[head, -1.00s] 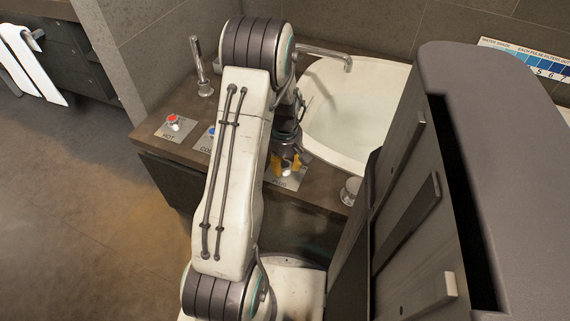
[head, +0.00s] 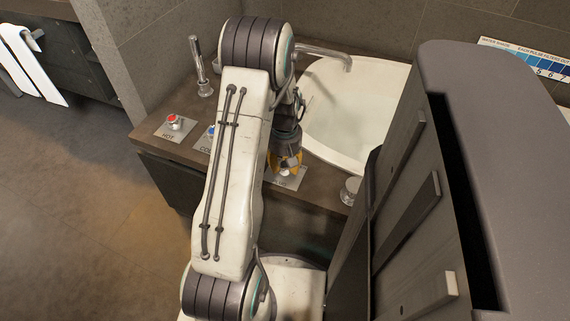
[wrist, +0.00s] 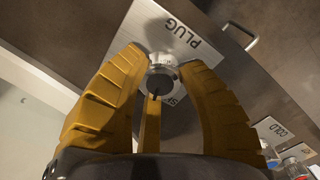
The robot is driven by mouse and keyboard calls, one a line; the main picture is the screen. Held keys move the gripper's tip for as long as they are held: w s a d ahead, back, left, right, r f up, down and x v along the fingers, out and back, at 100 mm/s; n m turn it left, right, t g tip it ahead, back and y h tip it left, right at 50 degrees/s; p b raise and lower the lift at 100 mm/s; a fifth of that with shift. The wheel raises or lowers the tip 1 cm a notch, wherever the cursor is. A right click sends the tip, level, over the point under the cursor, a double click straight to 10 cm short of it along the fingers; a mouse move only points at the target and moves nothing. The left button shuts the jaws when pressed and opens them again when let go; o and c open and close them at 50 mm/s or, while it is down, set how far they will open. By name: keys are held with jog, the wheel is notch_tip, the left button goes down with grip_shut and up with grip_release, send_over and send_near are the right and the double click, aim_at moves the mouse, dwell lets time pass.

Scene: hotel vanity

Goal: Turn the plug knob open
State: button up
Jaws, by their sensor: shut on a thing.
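The plug knob (wrist: 163,74) is a small silver knob with a dark mark on its face, in the upper middle of the wrist view. It stands on a pale plate (wrist: 158,28) lettered PLUG. My gripper (wrist: 161,64) has its yellow fingers closed in on the knob from both sides. In the head view my gripper (head: 285,164) points down at the plug plate (head: 293,182) on the counter's front part, and it largely hides the knob.
The brown counter (head: 325,190) holds a white basin (head: 355,115) with a metal spout (head: 322,52). To the left are a red-topped HOT knob (head: 174,121) and a blue-topped COLD knob (head: 211,131). A round silver knob (head: 350,190) stands close on the right.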

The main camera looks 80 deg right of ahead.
aim_at(285, 164)
jog(key=m, duration=0.5)
jog(key=shift+m, duration=0.3)
jog(key=m, duration=0.5)
jog(key=shift+d+m, duration=0.1)
jog(key=shift+m, duration=0.3)
jog(key=o, duration=1.2)
notch_tip(285, 164, up, 12)
dwell(0.8)
